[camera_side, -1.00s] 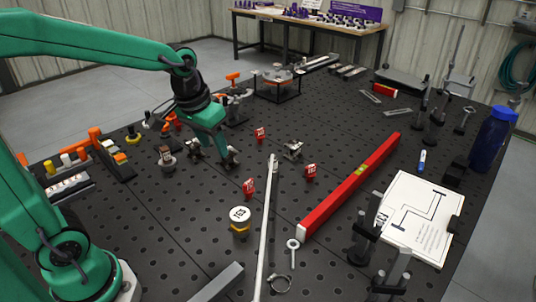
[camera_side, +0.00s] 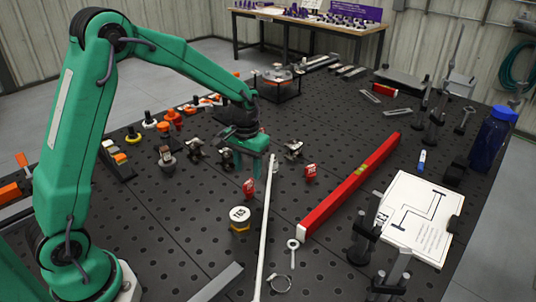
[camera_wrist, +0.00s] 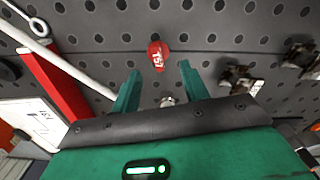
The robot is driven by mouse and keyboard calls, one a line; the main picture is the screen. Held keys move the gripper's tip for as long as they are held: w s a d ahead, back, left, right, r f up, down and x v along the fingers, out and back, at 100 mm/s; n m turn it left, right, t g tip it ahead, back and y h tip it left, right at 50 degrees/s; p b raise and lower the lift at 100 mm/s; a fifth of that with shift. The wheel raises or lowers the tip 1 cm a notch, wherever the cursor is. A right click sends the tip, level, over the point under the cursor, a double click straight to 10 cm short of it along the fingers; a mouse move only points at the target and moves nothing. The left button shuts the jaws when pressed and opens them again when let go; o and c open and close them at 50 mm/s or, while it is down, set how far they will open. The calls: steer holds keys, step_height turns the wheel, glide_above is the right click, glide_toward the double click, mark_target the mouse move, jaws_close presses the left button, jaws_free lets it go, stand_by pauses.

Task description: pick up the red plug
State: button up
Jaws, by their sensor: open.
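A small red plug (camera_side: 249,188) with white lettering stands on the dark perforated table, left of the long white rod. A similar red piece (camera_side: 311,170) stands farther right, beyond the rod. My gripper (camera_side: 247,172) is low over the table, just behind the nearer red plug. In the wrist view a red plug (camera_wrist: 157,54) lies ahead of my gripper (camera_wrist: 159,70), in line with the gap between the fingertips. The two green fingers are apart, with nothing held between them.
The white rod (camera_side: 266,225) runs close on the right of the plug, with a red level (camera_side: 350,187) beyond it. Small metal clamps (camera_side: 196,148) stand to the left, and another metal clamp (camera_side: 293,149) is to the right.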

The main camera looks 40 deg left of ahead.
mark_target(249, 180)
steer(key=shift+d+f, duration=0.1)
steer(key=shift+f, duration=3.9)
steer(key=c, duration=0.8)
